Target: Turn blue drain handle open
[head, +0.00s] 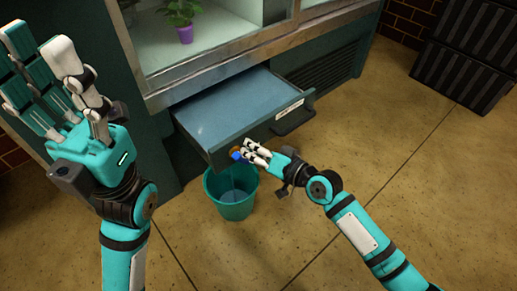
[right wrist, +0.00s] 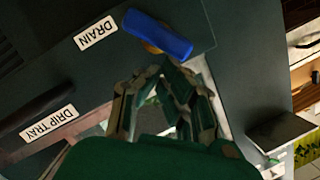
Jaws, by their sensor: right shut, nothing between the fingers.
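The blue drain handle (head: 236,156) is on the front of the pulled-out drip tray (head: 232,108), near its left corner. In the right wrist view the blue handle (right wrist: 158,34) lies slightly slanted over a brass-coloured fitting, beside the DRAIN label (right wrist: 96,33). My right gripper (head: 252,151) is shut and empty, its fingertips close to the handle. In the right wrist view the fingers (right wrist: 175,82) converge just below the handle; whether they touch it I cannot tell. My left gripper (head: 42,55) is raised at the upper left, open and empty, far from the handle.
A teal bucket (head: 233,205) stands on the floor under the drain corner. The tray's dark pull (head: 294,120) sticks out to the right. A display cabinet with a potted plant (head: 182,18) is above. Dark crates (head: 465,65) stand at upper right. The floor at right is clear.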

